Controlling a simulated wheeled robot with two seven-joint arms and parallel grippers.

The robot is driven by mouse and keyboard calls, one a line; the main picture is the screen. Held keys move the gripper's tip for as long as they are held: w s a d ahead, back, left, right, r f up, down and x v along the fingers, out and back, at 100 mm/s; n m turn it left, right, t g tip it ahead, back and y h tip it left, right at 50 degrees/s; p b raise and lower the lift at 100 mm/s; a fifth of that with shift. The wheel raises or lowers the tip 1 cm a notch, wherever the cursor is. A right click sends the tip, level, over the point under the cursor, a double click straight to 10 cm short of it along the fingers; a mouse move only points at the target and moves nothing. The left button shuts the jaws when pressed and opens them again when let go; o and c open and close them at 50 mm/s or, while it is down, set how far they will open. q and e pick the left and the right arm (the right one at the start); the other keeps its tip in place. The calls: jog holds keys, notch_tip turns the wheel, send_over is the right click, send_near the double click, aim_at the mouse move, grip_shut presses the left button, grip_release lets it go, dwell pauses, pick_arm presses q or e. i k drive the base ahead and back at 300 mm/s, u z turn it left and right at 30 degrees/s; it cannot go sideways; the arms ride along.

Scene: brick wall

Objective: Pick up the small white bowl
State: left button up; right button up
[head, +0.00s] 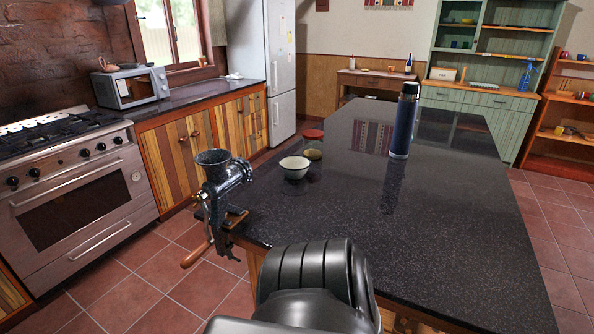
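The small white bowl (294,168) stands upright on the dark stone top of the island table (330,215), near its left edge. It has a thin dark rim, and its inside looks pale and empty. It is just right of a metal meat grinder and in front of a jar with a red lid. Neither of my grippers is in view.
The meat grinder (219,185) is clamped at the table's left corner. The red-lidded jar (313,143) stands close behind the bowl. A tall dark blue bottle (404,122) stands farther right. The table's front and right are clear. A stove (70,190) is at left.

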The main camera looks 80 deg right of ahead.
aim_at(295, 167)
jog(key=z, duration=0.35)
jog(key=i, duration=2.2)
jog(key=z, duration=1.8)
jog(key=i, duration=0.95)
jog(key=z, duration=0.55)
jog(key=i, duration=0.5)
jog(key=z, duration=2.9)
